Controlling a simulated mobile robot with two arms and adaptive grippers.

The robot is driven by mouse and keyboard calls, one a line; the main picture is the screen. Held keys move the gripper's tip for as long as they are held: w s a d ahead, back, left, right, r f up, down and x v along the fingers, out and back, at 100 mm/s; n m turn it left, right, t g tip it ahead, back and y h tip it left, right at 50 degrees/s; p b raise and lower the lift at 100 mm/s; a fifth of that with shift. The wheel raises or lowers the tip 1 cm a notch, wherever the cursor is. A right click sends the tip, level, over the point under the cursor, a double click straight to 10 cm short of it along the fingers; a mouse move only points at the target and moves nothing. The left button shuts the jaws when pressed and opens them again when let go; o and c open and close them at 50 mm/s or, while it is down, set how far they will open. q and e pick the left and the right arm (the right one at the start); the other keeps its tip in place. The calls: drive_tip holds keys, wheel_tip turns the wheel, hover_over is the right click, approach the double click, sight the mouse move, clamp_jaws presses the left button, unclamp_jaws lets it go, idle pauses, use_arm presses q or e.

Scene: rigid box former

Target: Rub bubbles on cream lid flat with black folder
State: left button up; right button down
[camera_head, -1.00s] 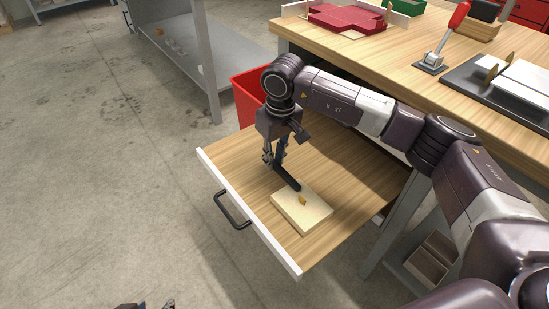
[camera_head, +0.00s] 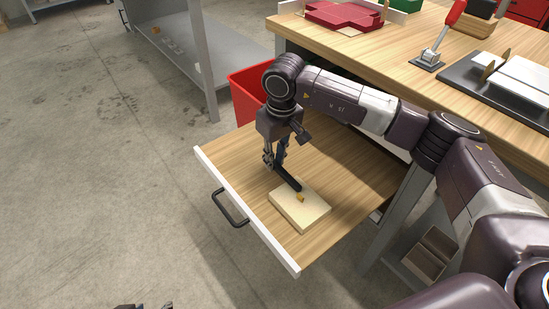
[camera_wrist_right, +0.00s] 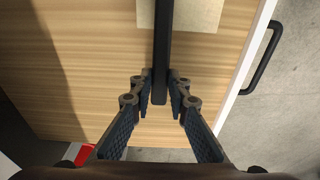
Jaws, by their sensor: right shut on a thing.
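The cream lid (camera_head: 302,213) lies flat on the pulled-out wooden drawer; part of it shows at the top of the right wrist view (camera_wrist_right: 208,12). My right gripper (camera_head: 275,163) is shut on the black folder (camera_head: 288,179), a slim dark bar. It holds the bar by its near end, and the far end reaches over the lid. In the right wrist view the folder (camera_wrist_right: 162,45) sits between the fingers (camera_wrist_right: 161,84). I cannot make out bubbles on the lid. Dark tips, likely my left gripper (camera_head: 145,306), barely show at the bottom edge.
A small orange-yellow piece (camera_head: 300,198) is on the lid by the folder's far end. The drawer (camera_head: 345,170) has a white front and a black handle (camera_head: 229,209). A red bin (camera_head: 244,97) stands behind it. The workbench (camera_head: 400,55) holds a red form (camera_head: 343,16).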

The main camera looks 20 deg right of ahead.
use_arm(q)
drive_tip(key=shift+w+d+r, duration=0.15)
drive_tip(key=shift+w+d, duration=0.05)
use_arm(e)
drive_tip(key=shift+s+d+f, duration=0.15)
drive_tip(key=shift+s+d, duration=0.1)
drive_tip(key=shift+s, duration=0.35)
drive_tip(key=shift+r, duration=0.35)
drive_tip(key=shift+r+p, duration=0.5)
drive_tip(key=shift+r, duration=0.4)
drive_tip(key=shift+w+r+p, duration=0.1)
drive_tip(key=shift+r+p, duration=0.25)
drive_tip(key=shift+r, duration=0.05)
wheel_tip(320, 180, up, 2)
drive_tip(key=shift+p, duration=0.55)
use_arm(q)
drive_tip(key=s+a+f+g+p, duration=0.1)
drive_tip(key=s+f+g, duration=0.1)
drive_tip(key=s, duration=0.3)
drive_tip(key=shift+a+f+g+y, duration=0.3)
drive_tip(key=shift+a+f+g, duration=0.05)
drive_tip(key=shift+f+g, duration=0.05)
use_arm(e)
drive_tip(key=shift+r, duration=0.95)
